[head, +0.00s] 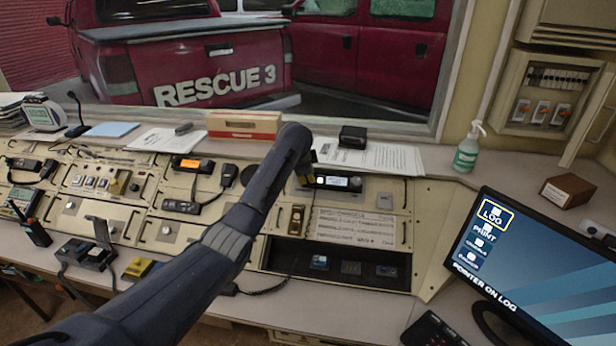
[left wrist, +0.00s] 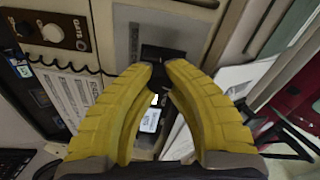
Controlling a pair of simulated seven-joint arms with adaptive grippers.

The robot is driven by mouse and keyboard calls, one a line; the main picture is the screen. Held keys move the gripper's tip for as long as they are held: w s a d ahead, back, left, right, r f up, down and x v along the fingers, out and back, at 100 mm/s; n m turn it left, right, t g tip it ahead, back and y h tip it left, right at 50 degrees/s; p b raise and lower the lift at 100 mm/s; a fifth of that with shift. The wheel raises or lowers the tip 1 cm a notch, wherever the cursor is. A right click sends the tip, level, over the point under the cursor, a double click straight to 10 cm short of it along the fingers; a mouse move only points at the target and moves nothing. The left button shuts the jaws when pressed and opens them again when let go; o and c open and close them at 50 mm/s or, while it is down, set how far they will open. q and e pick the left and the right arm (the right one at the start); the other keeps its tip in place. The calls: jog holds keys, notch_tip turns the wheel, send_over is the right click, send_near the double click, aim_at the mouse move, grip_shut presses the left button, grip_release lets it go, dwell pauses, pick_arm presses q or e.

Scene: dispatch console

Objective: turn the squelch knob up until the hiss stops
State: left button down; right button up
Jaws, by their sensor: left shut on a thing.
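The radio (head: 338,182) with a lit display stands on the back of the console, right of my left arm's end in the head view. My left gripper (left wrist: 161,68) has yellow ribbed fingers closed together at the radio's dark front, and the lit display (left wrist: 150,120) shows between them. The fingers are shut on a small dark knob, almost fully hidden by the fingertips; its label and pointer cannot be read. In the head view my arm hides the fingertips. My right gripper is in neither view.
A brown panel with a pale knob labelled GATE (left wrist: 52,33) is close by. Papers (head: 375,157) and a small black box (head: 352,137) lie behind the radio. A monitor (head: 540,265) stands at the right; a sanitizer bottle (head: 467,150) is at the back.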

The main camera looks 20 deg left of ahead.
pick_arm(q)
jog(key=m, duration=0.5)
jog(key=shift+a+m, duration=0.25)
jog(key=shift+m, duration=0.05)
jog(key=shift+w+r+m, duration=0.1)
jog(key=shift+r+m, duration=0.05)
jog(key=shift+m, duration=0.15)
dwell(0.3)
jog(key=c, duration=1.5)
grip_release()
jog(key=shift+o, duration=0.5)
jog(key=shift+d, duration=0.1)
jog(key=v, duration=1.2)
jog(key=shift+w+d, duration=0.1)
jog(key=shift+d, duration=0.05)
